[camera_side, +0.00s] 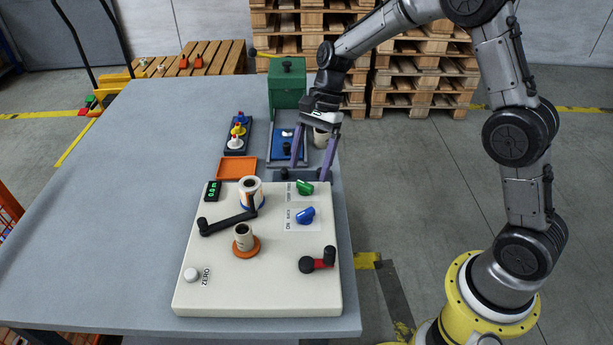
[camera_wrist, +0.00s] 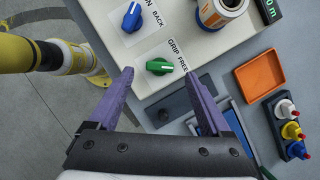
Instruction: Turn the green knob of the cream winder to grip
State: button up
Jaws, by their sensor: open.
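The cream winder (camera_side: 220,280) stands on the table, with the green knob (camera_side: 304,187) near its back right corner. The green knob also shows in the wrist view (camera_wrist: 159,66), beside a label reading GRIP and FREE (camera_wrist: 178,56). Its grip bar lies roughly crosswise there; I cannot tell which word it points to. My gripper (camera_side: 311,174) is open and empty, pointing down at the winder's back edge. In the wrist view its purple fingertips (camera_wrist: 158,77) stand either side of the green knob, apart from it and slightly nearer the camera.
A blue knob (camera_side: 306,215) sits just in front of the green one. A label roll (camera_side: 250,194), black crank arm (camera_side: 228,223) and red-and-black crank (camera_side: 318,261) are on the winder. Behind it are an orange tray (camera_side: 237,168), a colored-button box (camera_side: 237,140) and a green machine (camera_side: 287,88). The table's left is clear.

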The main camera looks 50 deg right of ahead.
aim_at(305, 183)
jog(key=shift+x, duration=1.85)
grip_shut()
